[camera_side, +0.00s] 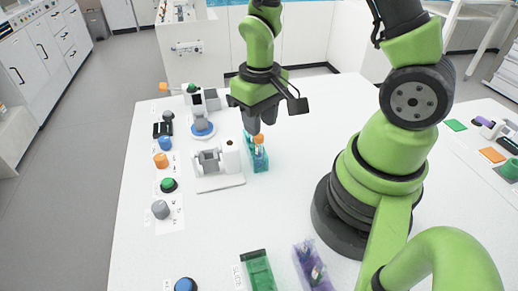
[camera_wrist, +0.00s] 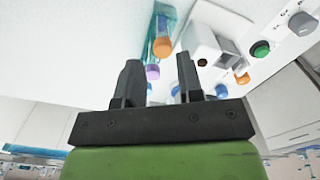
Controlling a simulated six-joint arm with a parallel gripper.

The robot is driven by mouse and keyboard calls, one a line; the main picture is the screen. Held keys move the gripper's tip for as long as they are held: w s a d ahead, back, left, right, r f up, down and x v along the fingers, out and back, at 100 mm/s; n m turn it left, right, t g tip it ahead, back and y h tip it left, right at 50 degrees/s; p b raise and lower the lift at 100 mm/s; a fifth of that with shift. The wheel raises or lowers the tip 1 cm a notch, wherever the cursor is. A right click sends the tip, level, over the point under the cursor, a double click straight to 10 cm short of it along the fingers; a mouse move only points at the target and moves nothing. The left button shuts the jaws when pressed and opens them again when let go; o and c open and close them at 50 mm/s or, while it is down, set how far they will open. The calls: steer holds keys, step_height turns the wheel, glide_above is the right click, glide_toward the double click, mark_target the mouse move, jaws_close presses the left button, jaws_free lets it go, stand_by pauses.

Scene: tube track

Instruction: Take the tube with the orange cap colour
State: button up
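The tube with the orange cap (camera_side: 258,139) stands in a teal rack (camera_side: 260,163) beside the white device, just under my gripper. In the wrist view the orange cap (camera_wrist: 163,47) shows at the rack (camera_wrist: 171,12), beyond the fingertips, with a purple cap (camera_wrist: 152,72) close to it. My gripper (camera_side: 254,127) is above the rack; in the wrist view its two fingers (camera_wrist: 160,68) are apart with nothing clearly held between them. The side view does not clearly show the gap between fingertips and cap. The tube's body is partly hidden by the rack.
A white device (camera_side: 218,165) stands directly left of the rack. Several loose caps, including an orange one (camera_side: 161,160) and a green one (camera_side: 168,185), line the table's left side. Green (camera_side: 257,270) and purple (camera_side: 313,266) racks stand at the front. The table between is clear.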

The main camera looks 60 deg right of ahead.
mark_target(259, 141)
steer(key=shift+a+f, duration=0.15)
steer(key=shift+f, duration=2.85)
steer(key=c, duration=0.5)
